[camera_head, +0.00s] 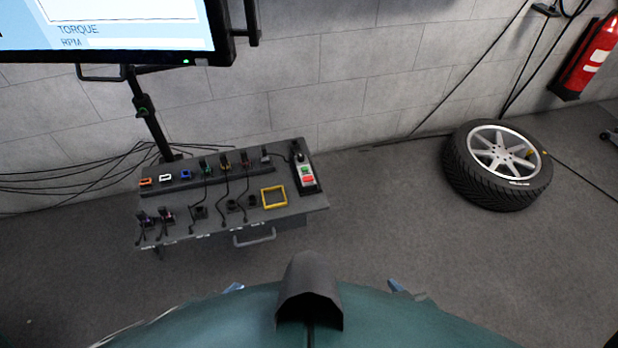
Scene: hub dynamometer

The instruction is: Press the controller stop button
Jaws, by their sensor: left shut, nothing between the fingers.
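The controller (304,173) is a small pale box on a dark base at the right end of the grey console. It carries a green button and, below it, a red button (308,179), which looks like the stop button. Nothing covers the controller or touches it. Neither gripper can be made out; only small bluish parts of mine show at the bottom edge, well short of the console.
The grey console (318,202) holds a row of coloured connectors, cables and a yellow frame (274,197). A monitor (120,57) hangs above left. A wheel (497,165) lies on the floor at right; a fire extinguisher (592,55) hangs beyond. Floor between is clear.

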